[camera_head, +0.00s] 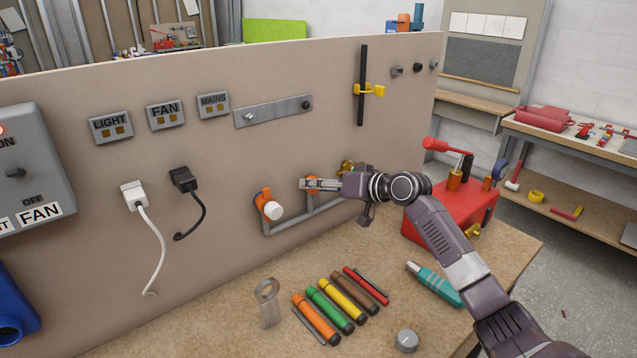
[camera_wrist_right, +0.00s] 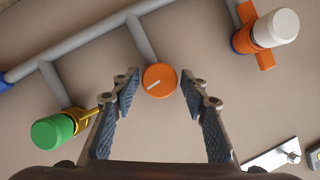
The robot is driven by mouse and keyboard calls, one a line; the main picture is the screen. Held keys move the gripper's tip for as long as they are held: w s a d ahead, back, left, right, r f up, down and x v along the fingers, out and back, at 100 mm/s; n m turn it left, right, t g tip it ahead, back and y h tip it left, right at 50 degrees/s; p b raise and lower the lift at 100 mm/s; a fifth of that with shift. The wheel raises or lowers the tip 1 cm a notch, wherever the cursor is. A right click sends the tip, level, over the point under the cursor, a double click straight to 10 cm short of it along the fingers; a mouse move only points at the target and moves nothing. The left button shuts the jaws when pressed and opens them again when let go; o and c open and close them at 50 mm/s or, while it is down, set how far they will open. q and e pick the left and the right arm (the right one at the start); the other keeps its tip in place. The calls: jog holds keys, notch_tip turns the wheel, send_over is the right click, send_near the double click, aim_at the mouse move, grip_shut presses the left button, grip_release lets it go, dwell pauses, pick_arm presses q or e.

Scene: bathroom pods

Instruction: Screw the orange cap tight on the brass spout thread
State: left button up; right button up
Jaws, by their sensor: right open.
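The orange cap (camera_wrist_right: 159,80), round with a white line on its face, sits at the end of a grey pipe branch on the panel. Its face hides the brass spout thread. My right gripper (camera_wrist_right: 160,88) is open, with one finger on each side of the cap and a gap to each. In the head view my right gripper (camera_head: 306,184) reaches in from the right, close to the panel, and covers most of the cap (camera_head: 313,180). My left gripper is not in view.
A white-capped outlet with an orange body (camera_head: 269,205) is left of my gripper. A green-capped brass valve (camera_wrist_right: 62,130) is on the other side. A red toolbox (camera_head: 440,218), markers (camera_head: 327,308) and a teal tool (camera_head: 434,284) are on the bench.

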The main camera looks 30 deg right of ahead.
jog(key=n+h+p, duration=0.1)
jog(key=n, duration=0.1)
jog(key=n+h+p, duration=0.1)
jog(key=p, duration=0.1)
jog(key=shift+a+n+h, duration=0.2)
jog(key=shift+n+h, duration=0.1)
jog(key=shift+n, duration=0.1)
jog(key=shift+c, duration=0.5)
jog(key=c, duration=1)
jog(key=o, duration=1.4)
jog(key=shift+r, duration=0.1)
jog(key=shift+c, duration=0.2)
jog(key=shift+s, duration=0.1)
